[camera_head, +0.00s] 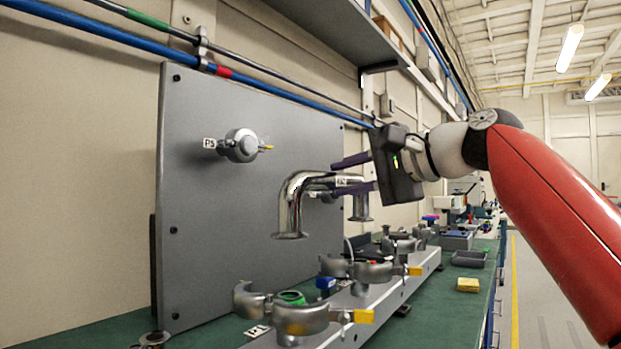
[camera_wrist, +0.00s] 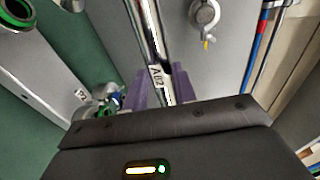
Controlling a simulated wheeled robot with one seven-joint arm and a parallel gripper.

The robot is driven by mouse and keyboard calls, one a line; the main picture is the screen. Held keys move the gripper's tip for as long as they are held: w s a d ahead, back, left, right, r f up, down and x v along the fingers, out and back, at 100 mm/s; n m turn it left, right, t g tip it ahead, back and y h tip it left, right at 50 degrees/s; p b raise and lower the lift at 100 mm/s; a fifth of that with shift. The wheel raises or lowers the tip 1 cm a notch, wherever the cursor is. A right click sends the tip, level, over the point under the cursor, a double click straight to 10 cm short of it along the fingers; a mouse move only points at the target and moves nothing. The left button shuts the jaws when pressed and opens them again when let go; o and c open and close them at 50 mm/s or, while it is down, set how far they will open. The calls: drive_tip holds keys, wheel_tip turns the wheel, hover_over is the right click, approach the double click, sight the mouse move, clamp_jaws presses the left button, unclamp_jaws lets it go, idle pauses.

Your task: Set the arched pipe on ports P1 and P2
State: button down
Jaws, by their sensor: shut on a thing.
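The shiny arched pipe (camera_head: 292,210) hangs in the air with both flanged legs pointing down. My gripper (camera_head: 333,178) is shut on its upper span, purple fingers on either side. In the wrist view the pipe (camera_wrist: 146,30) bears a white tag between my fingers (camera_wrist: 158,92). Port P1 (camera_head: 300,318), with a green ring inside an open clamp, is nearest on the grey rail (camera_head: 385,289), below and apart from the pipe. In the wrist view, port P2 (camera_wrist: 106,95) has its label beside it, partly hidden by my gripper. Which rail clamp is P2 in the head view is unclear.
A grey upright panel (camera_head: 210,240) with port P5 (camera_head: 241,146) stands behind the pipe. More open clamps (camera_head: 357,269) and a blue piece (camera_head: 326,284) sit along the rail. A yellow block (camera_head: 467,285) and dark tray (camera_head: 468,258) lie to the right. A shelf (camera_head: 330,30) hangs above.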

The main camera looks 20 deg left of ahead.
drive_tip(key=shift+w+a, duration=0.1)
drive_tip(key=shift+a, duration=0.15)
drive_tip(key=shift+f, duration=0.1)
wheel_tip(320, 180, down, 6)
drive_tip(key=b, duration=0.3)
drive_tip(key=shift+f, duration=0.25)
drive_tip(key=shift+s+d+b, duration=0.2)
drive_tip(key=shift+d+b, duration=0.05)
drive_tip(key=shift+b, duration=0.1)
idle(0.4)
drive_tip(key=shift+f+b, duration=0.6)
drive_tip(key=shift+b, duration=0.05)
idle(1.7)
drive_tip(key=c, duration=1.1)
unclamp_jaws()
